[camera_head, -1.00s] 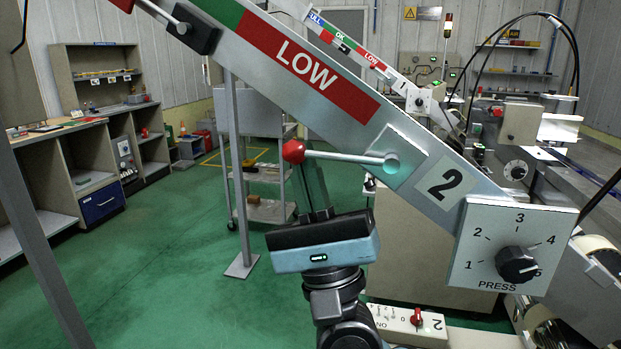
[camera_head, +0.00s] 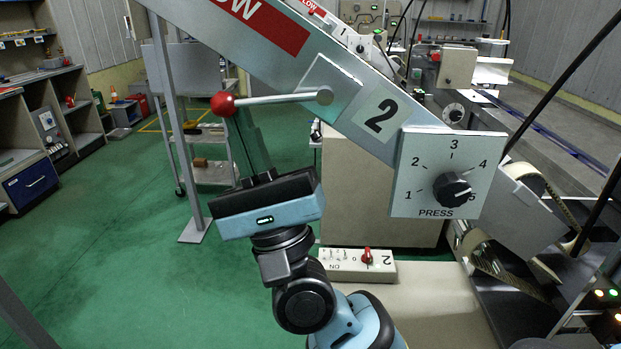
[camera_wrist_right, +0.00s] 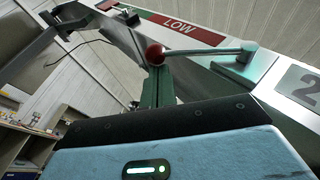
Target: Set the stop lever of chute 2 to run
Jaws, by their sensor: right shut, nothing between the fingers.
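The stop lever (camera_head: 275,99) of chute 2 is a metal rod with a red ball (camera_head: 223,104) at its left end. It is mounted on the chute (camera_head: 345,90) beside the black "2" label and lies near level, ball to the left. In the right wrist view the ball (camera_wrist_right: 155,54) and rod (camera_wrist_right: 205,51) also show. My right gripper (camera_head: 236,120) is shut and empty, fingers pointing up. Its fingertips are right at the ball, just below it; I cannot tell whether they touch. It also shows in the wrist view (camera_wrist_right: 157,72). My left gripper is out of view.
A PRESS dial box (camera_head: 420,170) hangs at the chute's lower end. A switch box (camera_head: 340,264) with a red knob and a "2" sits below. A grey cart (camera_head: 215,172) stands behind on the left. Green floor (camera_head: 120,240) is open at the left.

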